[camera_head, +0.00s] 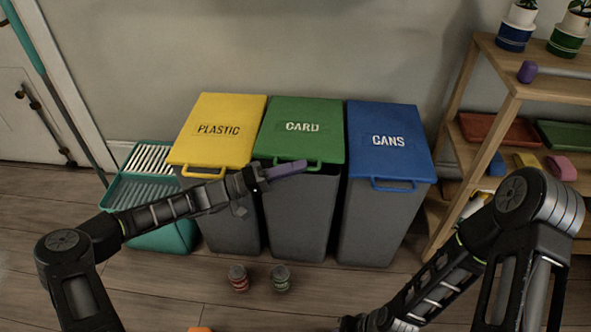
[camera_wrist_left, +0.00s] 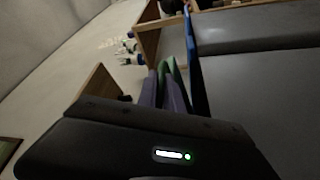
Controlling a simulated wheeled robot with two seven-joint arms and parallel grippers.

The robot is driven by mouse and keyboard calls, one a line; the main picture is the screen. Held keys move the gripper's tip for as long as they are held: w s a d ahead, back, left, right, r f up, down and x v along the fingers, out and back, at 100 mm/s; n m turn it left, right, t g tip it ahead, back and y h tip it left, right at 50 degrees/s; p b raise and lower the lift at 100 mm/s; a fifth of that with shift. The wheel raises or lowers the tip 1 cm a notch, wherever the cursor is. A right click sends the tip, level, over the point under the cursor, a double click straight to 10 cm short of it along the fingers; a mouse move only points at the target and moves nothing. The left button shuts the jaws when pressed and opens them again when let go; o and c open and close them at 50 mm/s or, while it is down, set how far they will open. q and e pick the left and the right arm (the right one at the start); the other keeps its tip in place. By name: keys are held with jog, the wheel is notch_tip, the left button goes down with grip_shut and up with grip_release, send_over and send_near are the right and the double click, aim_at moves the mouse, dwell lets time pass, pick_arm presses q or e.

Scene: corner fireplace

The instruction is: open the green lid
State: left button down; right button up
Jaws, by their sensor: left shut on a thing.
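My left gripper (camera_head: 291,168) has purple fingers, which are shut on this handle. The fingers cover part of the handle.
A yellow-lidded bin (camera_head: 217,120) stands left and a blue-lidded bin (camera_head: 388,135) right, both close beside the middle one. A teal basket (camera_head: 165,235) is at far left and a wooden shelf (camera_head: 480,140) at right. Two small cans (camera_head: 238,279) (camera_head: 281,279) stand on the floor in front.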

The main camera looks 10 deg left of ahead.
pick_arm(q)
jog(key=w+r+n+y+p, duration=0.1)
jog(key=w+r+n+p, duration=0.1)
jog(key=r, duration=0.6)
jog(key=w+r+n+p, duration=0.2)
jog(key=w+r+p, duration=0.2)
jog(key=r, duration=0.5)
jog(key=shift+w+y+p, duration=0.4)
jog(key=shift+p, duration=0.7)
jog(key=c, duration=1.5)
grip_release()
jog(key=v, duration=0.8)
jog(key=shift+a, duration=0.1)
jog(key=v, duration=0.8)
jog(key=shift+s+a+p, duration=0.3)
jog(key=shift+p, duration=0.15)
